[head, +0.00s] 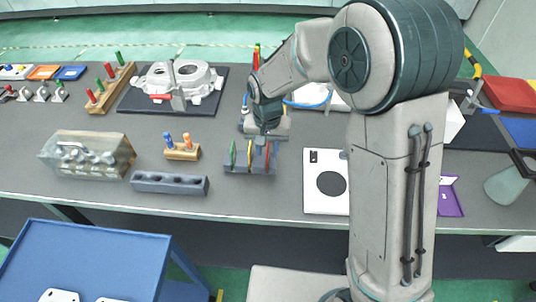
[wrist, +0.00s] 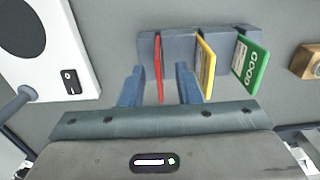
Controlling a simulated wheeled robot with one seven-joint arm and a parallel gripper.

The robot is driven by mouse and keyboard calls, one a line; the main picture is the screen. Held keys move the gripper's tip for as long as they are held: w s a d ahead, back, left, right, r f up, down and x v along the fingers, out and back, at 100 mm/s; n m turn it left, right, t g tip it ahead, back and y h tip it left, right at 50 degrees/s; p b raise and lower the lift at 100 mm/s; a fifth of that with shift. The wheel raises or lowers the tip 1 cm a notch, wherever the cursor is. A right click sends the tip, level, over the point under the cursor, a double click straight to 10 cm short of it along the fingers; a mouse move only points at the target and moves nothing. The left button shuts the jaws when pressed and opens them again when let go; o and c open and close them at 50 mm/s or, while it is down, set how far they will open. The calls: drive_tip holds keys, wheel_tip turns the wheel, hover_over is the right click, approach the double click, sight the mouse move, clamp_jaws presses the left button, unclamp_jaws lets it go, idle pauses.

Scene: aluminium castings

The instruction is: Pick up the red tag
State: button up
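The red tag (wrist: 158,72) stands upright on edge in a grey slotted rack (wrist: 223,37), seen almost edge-on. A yellow tag (wrist: 206,66) and a green tag (wrist: 248,68) marked GOOD stand beside it in the same rack. My gripper (wrist: 159,68) is open, with one blue-grey finger on each side of the red tag and visible gaps between. In the head view the rack (head: 236,169) is near the table's front edge, with the red tag (head: 267,157) at its right end. My gripper (head: 264,140) is above that end, its fingers hard to make out.
The yellow tag stands close to one finger. A white panel with a black disc (head: 327,183) lies right of the rack. A wooden block with pegs (head: 183,153) and a dark holed block (head: 170,184) are to the left. A large casting (head: 179,84) is behind.

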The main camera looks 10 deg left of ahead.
wheel_tip(320, 180, down, 2)
drive_tip(key=shift+c, duration=0.3)
clamp_jaws()
drive_tip(key=shift+r, duration=0.1)
